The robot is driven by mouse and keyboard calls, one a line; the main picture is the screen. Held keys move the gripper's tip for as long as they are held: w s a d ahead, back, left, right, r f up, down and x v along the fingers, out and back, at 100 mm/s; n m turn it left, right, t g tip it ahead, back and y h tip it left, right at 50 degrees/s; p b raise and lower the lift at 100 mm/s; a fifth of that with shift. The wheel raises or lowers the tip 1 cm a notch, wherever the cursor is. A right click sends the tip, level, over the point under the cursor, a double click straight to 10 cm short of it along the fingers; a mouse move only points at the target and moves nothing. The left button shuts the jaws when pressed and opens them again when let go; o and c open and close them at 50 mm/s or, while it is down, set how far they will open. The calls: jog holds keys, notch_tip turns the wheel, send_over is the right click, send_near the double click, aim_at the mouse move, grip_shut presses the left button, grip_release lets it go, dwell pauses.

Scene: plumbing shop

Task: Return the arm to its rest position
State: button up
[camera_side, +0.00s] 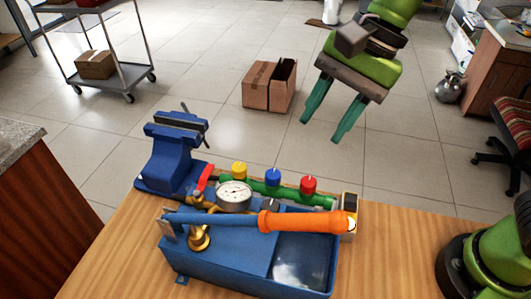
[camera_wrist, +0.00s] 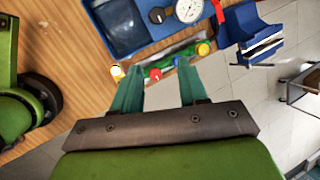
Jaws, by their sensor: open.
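My gripper (camera_side: 325,118) hangs in the air above and behind the workbench in the side view, its two teal fingers apart with nothing between them. In the wrist view my gripper (camera_wrist: 158,78) also shows open and empty. A green pipe manifold (camera_side: 275,190) with yellow, blue and red knobs lies on the bench, apart from the fingers. In front of it stands a blue test pump (camera_side: 215,258) with an orange handle (camera_side: 300,222) and a round gauge (camera_side: 234,196).
A blue vise (camera_side: 172,155) stands at the bench's left end. The wooden bench top (camera_side: 400,250) is clear at the right. A cart (camera_side: 115,75) stands at the back left, a red chair (camera_side: 512,125) at the right.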

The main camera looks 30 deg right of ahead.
jog(key=s+d+f+n+t, duration=0.1)
jog(key=d+n+t, duration=0.1)
jog(key=d, duration=0.4)
jog(key=s+d+f+n+t+h, duration=0.1)
jog(key=s+d+n+t, duration=0.1)
jog(key=d, duration=0.5)
jog(key=s+d+f+n+t+h, duration=0.1)
jog(key=d+n+t, duration=0.1)
jog(key=d, duration=0.5)
jog(key=shift+s+f+n, duration=0.15)
jog(key=shift+f+n, duration=0.2)
jog(key=shift+n, duration=0.35)
